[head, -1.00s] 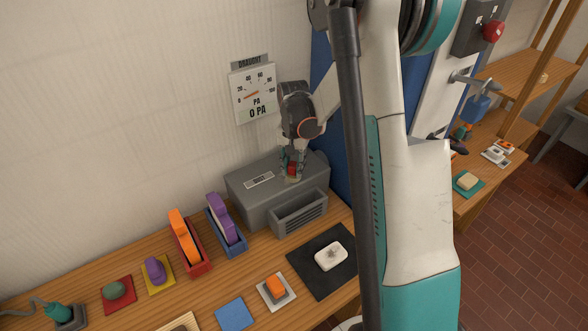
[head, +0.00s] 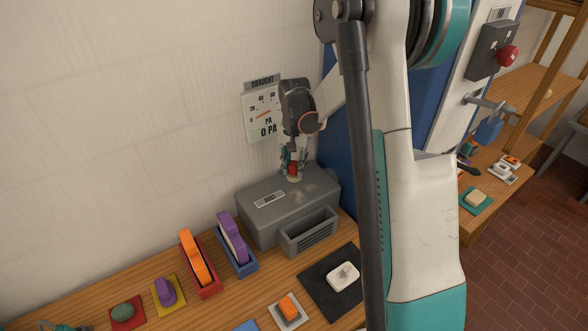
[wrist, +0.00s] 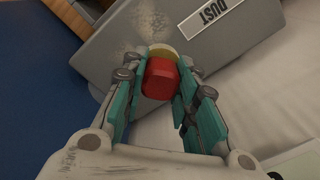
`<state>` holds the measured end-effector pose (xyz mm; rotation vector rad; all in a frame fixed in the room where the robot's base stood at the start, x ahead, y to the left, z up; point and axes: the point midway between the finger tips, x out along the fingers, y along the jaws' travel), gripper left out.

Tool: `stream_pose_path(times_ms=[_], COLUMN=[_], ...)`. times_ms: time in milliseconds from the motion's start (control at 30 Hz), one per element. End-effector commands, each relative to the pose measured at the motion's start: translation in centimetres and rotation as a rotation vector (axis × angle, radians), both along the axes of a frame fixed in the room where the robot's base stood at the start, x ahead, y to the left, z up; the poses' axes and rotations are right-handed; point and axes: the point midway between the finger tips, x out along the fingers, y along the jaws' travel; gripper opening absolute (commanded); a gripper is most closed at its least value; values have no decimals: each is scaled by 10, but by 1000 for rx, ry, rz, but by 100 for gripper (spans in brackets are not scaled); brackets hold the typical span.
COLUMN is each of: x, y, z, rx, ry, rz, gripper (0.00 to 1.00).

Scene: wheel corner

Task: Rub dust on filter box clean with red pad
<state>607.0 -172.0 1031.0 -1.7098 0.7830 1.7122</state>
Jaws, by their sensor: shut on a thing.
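The grey filter box (head: 268,215) stands on the bench against the wall, with a label on its top and a slotted tray on its front. Pale dust (head: 308,190) lies on its top; in the wrist view a speckled dust patch (wrist: 152,18) shows just beyond the pad. My gripper (wrist: 160,82) is shut on the red pad (wrist: 160,78), which has a yellowish underside. In the head view my gripper (head: 293,166) holds the red pad (head: 293,170) over the back part of the box top. I cannot tell whether the pad touches it.
Orange (head: 194,258) and purple (head: 232,238) pieces stand in red and blue holders left of the box. A white block (head: 343,276) lies on a black mat in front. A draught gauge (head: 264,115) hangs on the wall behind. A blue panel is right of the box.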

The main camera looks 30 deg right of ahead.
Motion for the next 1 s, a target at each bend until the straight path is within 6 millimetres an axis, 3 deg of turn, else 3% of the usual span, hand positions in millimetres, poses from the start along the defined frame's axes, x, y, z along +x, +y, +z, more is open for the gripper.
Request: stream_pose_path(times_ms=[400,1000], x=[1,1], y=[-2,-2], z=[35,35], rx=[0,0], ry=[0,0], rz=[5,5], gripper=[0,0])
